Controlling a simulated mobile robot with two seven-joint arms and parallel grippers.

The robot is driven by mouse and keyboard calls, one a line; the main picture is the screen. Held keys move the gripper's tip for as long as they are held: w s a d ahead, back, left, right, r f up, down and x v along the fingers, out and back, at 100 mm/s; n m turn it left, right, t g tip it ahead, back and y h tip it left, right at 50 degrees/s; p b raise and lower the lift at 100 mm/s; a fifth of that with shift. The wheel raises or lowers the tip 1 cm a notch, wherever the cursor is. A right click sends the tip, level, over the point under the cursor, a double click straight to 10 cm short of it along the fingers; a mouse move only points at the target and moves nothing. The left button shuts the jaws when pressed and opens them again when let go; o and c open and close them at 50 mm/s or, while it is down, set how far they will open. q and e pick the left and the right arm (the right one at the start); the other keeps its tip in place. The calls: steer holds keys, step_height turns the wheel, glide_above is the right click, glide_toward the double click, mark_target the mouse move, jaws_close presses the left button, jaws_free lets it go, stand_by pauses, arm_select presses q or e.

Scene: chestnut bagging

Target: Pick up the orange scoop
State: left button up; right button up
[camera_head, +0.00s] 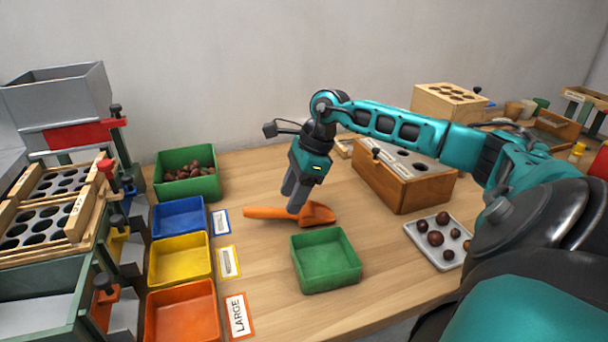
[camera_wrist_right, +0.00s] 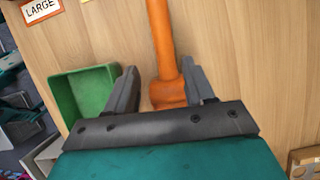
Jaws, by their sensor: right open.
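The orange scoop (camera_head: 317,213) lies on the wooden table behind the empty green tray, its handle pointing left in the head view. My right gripper (camera_head: 294,208) is over the scoop, pointing down, near where the handle meets the scoop's head. In the right wrist view the scoop (camera_wrist_right: 161,40) runs between the two open fingers of my right gripper (camera_wrist_right: 160,88), with a gap on each side. Part of the scoop's head is hidden behind the gripper body there. My left gripper is not in view.
An empty green tray (camera_head: 325,283) stands just in front of the scoop. Blue (camera_head: 179,238), yellow (camera_head: 180,282) and orange (camera_head: 180,338) bins stand to the left. A green bin of chestnuts (camera_head: 187,191) is behind them. A wooden box (camera_head: 411,192) and a chestnut tray (camera_head: 417,238) are right.

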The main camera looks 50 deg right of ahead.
mark_target(283, 210)
steer(key=x, duration=0.3)
steer(key=b+x, duration=0.1)
steer(key=x, duration=0.1)
steer(key=shift+w+d+f, duration=0.1)
steer(key=shift+w, duration=0.3)
jaws_close()
